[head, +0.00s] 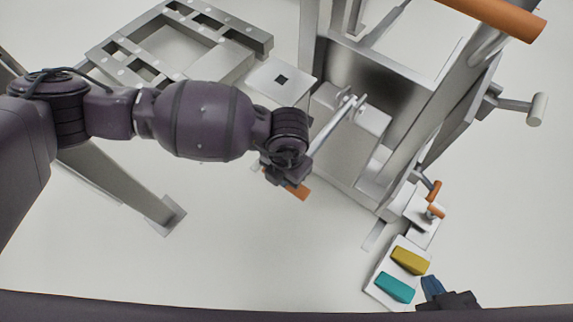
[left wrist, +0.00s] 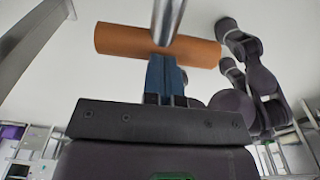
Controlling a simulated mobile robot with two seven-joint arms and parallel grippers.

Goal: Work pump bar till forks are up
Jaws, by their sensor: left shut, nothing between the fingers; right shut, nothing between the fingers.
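The pump bar (head: 333,128) is a thin grey rod slanting down and left from the grey lift. Its orange grip (head: 299,191) shows just past my left gripper (head: 284,175). In the left wrist view the orange grip (left wrist: 115,39) lies crosswise, with the grey rod (left wrist: 168,18) meeting its middle. My left gripper's blue fingers (left wrist: 165,72) are shut with nothing between them, their tips at the grip's near edge; I cannot tell whether they touch. My right gripper (head: 431,286) is shut and empty at the lower right. I cannot clearly pick out the forks.
A white tray holding a yellow block (head: 409,260) and a teal block (head: 395,287) stands beside my right gripper. Small orange-tipped levers (head: 435,200) are above it. A thick orange bar (head: 500,15) crosses the top right. A grey slotted frame (head: 245,35) is at upper left. The floor at lower middle is clear.

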